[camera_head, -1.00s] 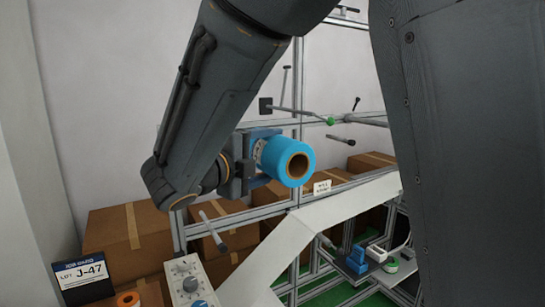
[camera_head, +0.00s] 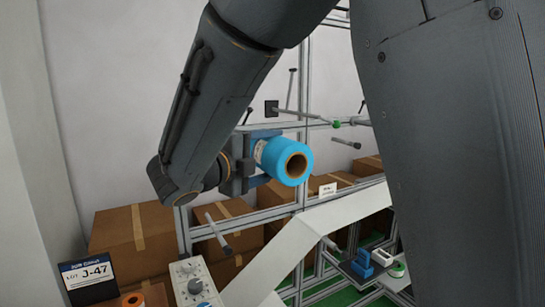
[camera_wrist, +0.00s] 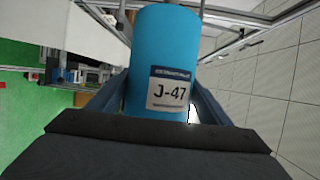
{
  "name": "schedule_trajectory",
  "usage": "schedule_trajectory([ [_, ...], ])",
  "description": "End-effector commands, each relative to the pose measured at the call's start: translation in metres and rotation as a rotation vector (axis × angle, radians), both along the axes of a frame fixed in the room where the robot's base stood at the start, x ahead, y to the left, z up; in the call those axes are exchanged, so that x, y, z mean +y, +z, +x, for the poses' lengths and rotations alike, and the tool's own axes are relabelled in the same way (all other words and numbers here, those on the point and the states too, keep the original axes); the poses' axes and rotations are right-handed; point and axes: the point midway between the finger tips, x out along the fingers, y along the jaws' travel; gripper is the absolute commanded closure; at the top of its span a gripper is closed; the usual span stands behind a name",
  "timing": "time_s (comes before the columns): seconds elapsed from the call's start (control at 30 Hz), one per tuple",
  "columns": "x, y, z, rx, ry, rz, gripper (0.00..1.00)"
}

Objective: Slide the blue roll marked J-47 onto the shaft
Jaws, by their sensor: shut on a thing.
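The blue roll (camera_head: 282,163) with a brown cardboard core is held in my gripper (camera_head: 262,165), up in the air in front of the metal frame. Its open core end faces right and toward the camera in the head view. In the wrist view the roll (camera_wrist: 160,60) sits between the jaws (camera_wrist: 158,108), and its white label reads J-47. Several bar-like shafts stick out from the frame: one with a green end (camera_head: 300,114), one at right (camera_head: 346,143) and one lower left (camera_head: 218,232). I cannot tell which is the task's shaft. The roll is apart from all of them.
A sign (camera_head: 87,278) reading LOT J-47 stands at lower left, near an orange roll (camera_head: 132,300). Cardboard boxes (camera_head: 130,245) stand behind the frame. A control box (camera_head: 192,283) with knobs and a white sloping web (camera_head: 300,240) lie below the roll.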

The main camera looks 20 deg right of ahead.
Motion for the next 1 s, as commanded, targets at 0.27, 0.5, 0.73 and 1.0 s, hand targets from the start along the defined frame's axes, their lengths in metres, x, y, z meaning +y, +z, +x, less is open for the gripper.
schedule_trajectory([
  [0.27,0.002,0.001,0.013,-0.001,-0.001,0.0,0.59],
  [0.5,0.004,0.001,0.023,0.0,-0.001,-0.001,0.59],
  [0.73,0.006,0.001,0.03,-0.001,-0.001,0.0,0.59],
  [1.0,0.006,0.001,0.03,-0.001,-0.001,0.0,0.59],
])
